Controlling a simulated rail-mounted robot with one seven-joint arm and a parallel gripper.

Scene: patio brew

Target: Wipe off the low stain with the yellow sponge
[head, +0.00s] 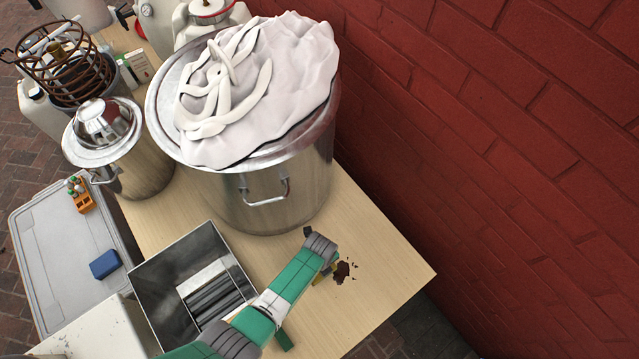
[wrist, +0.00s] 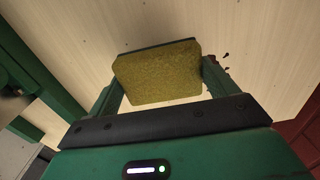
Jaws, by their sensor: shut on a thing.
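My gripper (wrist: 160,85) is shut on the yellow sponge (wrist: 158,78), which sits between its two fingers in the wrist view. In the head view only a small yellow piece of the sponge (head: 321,279) shows; my arm hides the rest. The low stain (head: 342,272) is a dark reddish-brown patch with small specks around it on the wooden table (head: 390,262). The sponge is just left of the stain in the head view. In the wrist view a few dark specks (wrist: 226,68) show beside the right finger. I cannot tell whether the sponge touches the table.
A large steel pot (head: 270,200) with a white cloth (head: 290,65) on top stands behind my gripper. An open metal box (head: 165,265) is to the left. A red brick wall (head: 480,150) runs along the right. The table's right corner is clear.

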